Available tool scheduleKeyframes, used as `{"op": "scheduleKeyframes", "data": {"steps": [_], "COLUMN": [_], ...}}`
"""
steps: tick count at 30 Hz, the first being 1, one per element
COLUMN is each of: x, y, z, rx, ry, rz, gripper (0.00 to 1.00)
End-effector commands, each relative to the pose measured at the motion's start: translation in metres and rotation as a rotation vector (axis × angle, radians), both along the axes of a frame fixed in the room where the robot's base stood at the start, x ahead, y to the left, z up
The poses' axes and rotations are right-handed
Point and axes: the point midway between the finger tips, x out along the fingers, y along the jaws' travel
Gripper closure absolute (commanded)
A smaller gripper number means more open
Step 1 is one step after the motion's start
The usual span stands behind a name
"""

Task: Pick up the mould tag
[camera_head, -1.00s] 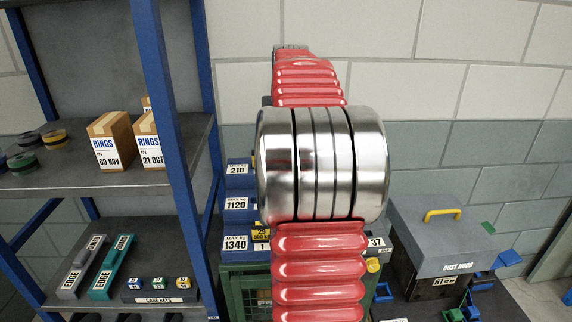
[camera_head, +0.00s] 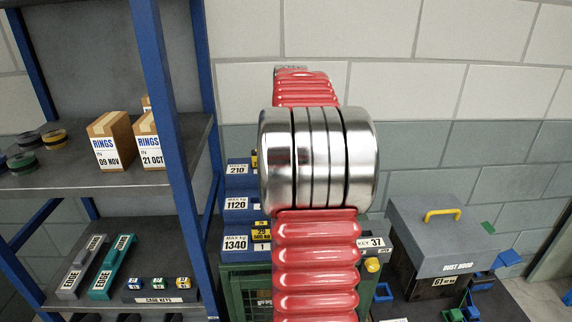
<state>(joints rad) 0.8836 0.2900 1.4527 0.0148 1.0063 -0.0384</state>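My red ribbed arm with its silver joint fills the middle of the head view and hides part of the scene behind it. My gripper does not show. I cannot make out a mould tag for certain. Behind my arm, blue blocks with white plates (camera_head: 237,204) reading 210, 1120 and 1340 stand on a green crate (camera_head: 240,285). A yellow label (camera_head: 262,229) and a white plate reading 37 (camera_head: 372,243) show at either side of the arm.
A blue-framed shelf at left holds ring boxes (camera_head: 110,142), dark and yellow rings (camera_head: 53,139), grey and teal edge bars (camera_head: 112,268) and an edge keys rack (camera_head: 160,296). A grey dust hood (camera_head: 440,235) with a yellow handle (camera_head: 442,215) stands at right, with blue and green pieces around it.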

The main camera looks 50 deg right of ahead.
Motion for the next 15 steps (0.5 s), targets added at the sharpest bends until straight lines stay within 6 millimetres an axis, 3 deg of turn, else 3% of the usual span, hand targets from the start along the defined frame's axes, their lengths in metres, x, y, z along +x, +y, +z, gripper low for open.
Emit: {"op": "scheduleKeyframes", "data": {"steps": [7, 15], "x": [0.0000, 0.0001], "y": [0.0001, 0.0002], "z": [0.0002, 0.0003], "rx": [0.000, 0.000], "ry": [0.000, 0.000], "rz": [0.000, 0.000], "gripper": [0.38, 0.57]}}
